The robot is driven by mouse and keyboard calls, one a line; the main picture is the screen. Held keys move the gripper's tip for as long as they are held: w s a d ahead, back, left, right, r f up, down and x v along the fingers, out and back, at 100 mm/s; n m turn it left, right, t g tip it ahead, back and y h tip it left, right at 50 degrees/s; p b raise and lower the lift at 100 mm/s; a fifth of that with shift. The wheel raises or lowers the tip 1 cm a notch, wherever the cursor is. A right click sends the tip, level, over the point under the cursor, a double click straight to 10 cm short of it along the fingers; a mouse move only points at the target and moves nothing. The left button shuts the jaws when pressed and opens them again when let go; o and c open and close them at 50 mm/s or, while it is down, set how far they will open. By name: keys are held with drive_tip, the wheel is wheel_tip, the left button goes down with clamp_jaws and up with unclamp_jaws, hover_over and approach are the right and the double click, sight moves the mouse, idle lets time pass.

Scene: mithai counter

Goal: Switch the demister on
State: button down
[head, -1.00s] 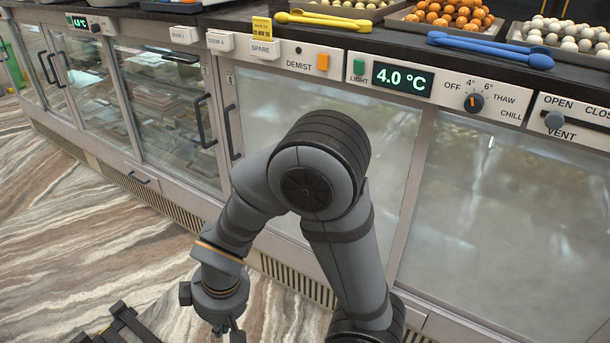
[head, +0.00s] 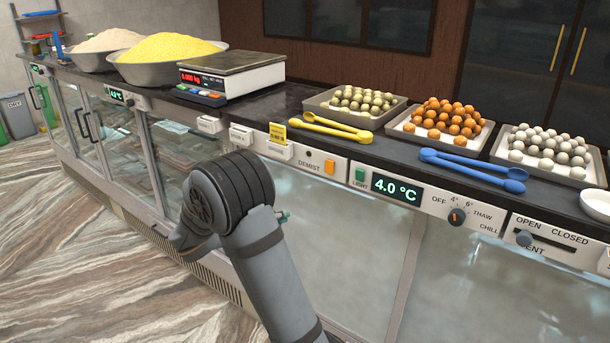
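The demister switch (head: 330,167) is a small orange rocker on the white control strip, right of the word DEMIST. A small dark round spot (head: 308,153) sits above that word, with no glow visible. The glass door (head: 345,235) below looks hazy. My arm's grey elbow stands in front of the counter, left of and below the switch. Only a small part near my gripper (head: 284,216) shows past the arm's right edge, below the strip and apart from the switch. The fingers are hidden, so their opening cannot be seen.
A green light switch (head: 360,175), a 4.0 °C display (head: 396,190), a thermostat knob (head: 457,217) and a vent slider (head: 524,238) lie to the right. Tongs (head: 325,126), sweet trays and a scale (head: 232,73) stand on the counter above.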

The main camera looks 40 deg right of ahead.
sight(326, 170)
wheel_tip(326, 170, up, 8)
drive_tip(key=d+m+h, duration=0.2)
drive_tip(key=m+h, duration=0.1)
drive_tip(key=m, duration=0.1)
drive_tip(key=shift+s+d, duration=0.15)
drive_tip(key=shift+s, duration=0.1)
drive_tip(key=p+x, duration=0.5)
drive_tip(key=x, duration=0.8)
drive_tip(key=shift+r, duration=0.15)
drive_tip(key=shift+w+d, duration=0.2)
drive_tip(key=shift+d, duration=0.3)
